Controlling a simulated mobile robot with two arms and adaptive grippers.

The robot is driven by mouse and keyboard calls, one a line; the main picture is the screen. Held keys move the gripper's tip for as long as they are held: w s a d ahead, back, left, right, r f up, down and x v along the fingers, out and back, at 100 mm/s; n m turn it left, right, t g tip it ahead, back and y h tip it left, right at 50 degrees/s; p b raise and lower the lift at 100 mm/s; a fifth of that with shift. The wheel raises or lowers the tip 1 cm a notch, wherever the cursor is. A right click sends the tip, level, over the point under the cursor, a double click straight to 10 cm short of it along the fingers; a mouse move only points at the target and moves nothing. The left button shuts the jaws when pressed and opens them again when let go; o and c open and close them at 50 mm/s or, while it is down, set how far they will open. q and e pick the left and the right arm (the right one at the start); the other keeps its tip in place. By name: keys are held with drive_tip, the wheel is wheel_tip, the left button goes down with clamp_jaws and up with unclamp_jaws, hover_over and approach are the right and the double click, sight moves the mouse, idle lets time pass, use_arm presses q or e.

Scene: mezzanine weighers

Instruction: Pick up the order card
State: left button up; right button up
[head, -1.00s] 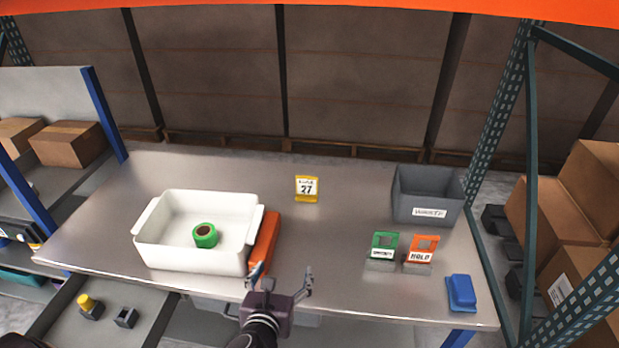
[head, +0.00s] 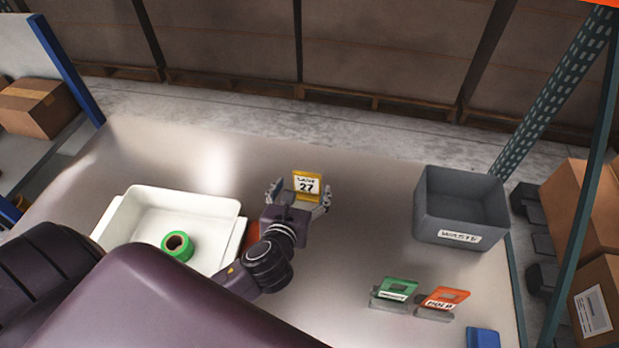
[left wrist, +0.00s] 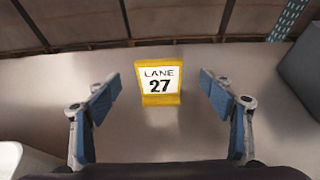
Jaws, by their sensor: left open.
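The order card (head: 307,184) is a white card reading "LANE 27" in a yellow frame, upright on the metal table. It also shows in the left wrist view (left wrist: 159,82), centred between and a little beyond my fingertips. My left gripper (head: 299,196) is open, its fingers on either side of the card and apart from it. The blue finger pads show in the left wrist view (left wrist: 160,97). My right gripper is not in view.
A white tub (head: 117,220) holding a green roll (head: 177,246) stands at the left. A grey waste bin (head: 461,205) stands at the right. Green (head: 395,289) and orange (head: 443,299) signs and a blue object (head: 482,339) are at the front right. The table around the card is clear.

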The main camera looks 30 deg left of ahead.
sight(307, 177)
use_arm(q)
drive_tip(key=shift+w+a+f, duration=0.1)
drive_tip(key=shift+w+f, duration=0.05)
drive_tip(key=shift+w, duration=0.25)
drive_tip(key=shift+w+a, duration=0.1)
drive_tip(key=shift+w, duration=0.2)
drive_tip(key=x, duration=0.5)
drive_tip(key=shift+p, duration=0.4)
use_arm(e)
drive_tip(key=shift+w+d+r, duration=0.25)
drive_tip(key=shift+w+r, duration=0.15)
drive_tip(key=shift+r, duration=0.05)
use_arm(q)
drive_tip(key=shift+s, duration=0.1)
drive_tip(key=shift+c, duration=0.2)
drive_tip(key=c, duration=1.2)
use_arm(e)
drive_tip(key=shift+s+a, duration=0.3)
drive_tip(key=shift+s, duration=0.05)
use_arm(q)
drive_tip(key=shift+c, duration=0.2)
